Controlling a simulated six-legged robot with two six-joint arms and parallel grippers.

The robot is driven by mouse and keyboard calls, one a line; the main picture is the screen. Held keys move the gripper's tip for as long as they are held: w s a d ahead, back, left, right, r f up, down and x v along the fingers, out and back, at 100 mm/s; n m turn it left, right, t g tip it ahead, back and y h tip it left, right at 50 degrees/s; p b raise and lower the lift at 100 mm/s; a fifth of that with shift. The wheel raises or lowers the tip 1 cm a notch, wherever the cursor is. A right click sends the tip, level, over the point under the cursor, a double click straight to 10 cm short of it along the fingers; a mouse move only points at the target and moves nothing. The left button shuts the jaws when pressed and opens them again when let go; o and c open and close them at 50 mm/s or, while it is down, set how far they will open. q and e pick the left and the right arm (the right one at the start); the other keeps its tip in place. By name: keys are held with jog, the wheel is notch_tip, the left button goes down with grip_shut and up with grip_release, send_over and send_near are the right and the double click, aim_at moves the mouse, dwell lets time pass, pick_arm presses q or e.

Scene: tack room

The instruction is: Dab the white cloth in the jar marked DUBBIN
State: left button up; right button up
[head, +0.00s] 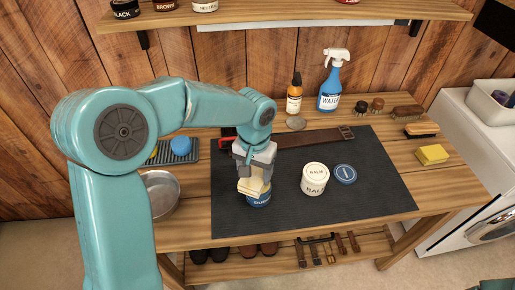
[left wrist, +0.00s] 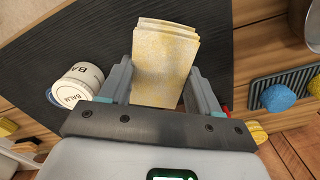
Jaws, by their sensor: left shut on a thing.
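My left gripper (head: 256,168) is shut on a folded pale cream-yellow cloth (head: 252,187). The cloth also shows between the fingers in the left wrist view (left wrist: 165,65). In the head view the cloth is right over a blue jar (head: 259,201) on the dark mat, hiding its top. The blue jar's label is too small to read surely, and I cannot tell whether cloth and jar touch. A white jar (head: 314,179) marked BALM stands on the mat to the right. I can read DUBBIN on no jar. My right gripper is not in view.
A blue lid (head: 345,174) lies right of the white jar on the dark mat (head: 375,205). A strap (head: 310,138), a small bottle (head: 294,98), a blue WATER spray bottle (head: 329,90) and brushes are behind. A metal bowl (head: 162,190) is left. The mat's right part is clear.

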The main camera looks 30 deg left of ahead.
pick_arm(q)
jog(key=shift+d+r+p, duration=0.1)
jog(key=shift+r+p, duration=0.2)
jog(key=shift+r, duration=0.3)
jog(key=shift+w+r+p, duration=0.1)
jog(key=shift+r+p, duration=0.4)
jog(key=shift+r, duration=0.1)
jog(key=shift+r+p, duration=1.2)
jog(key=shift+r, duration=0.5)
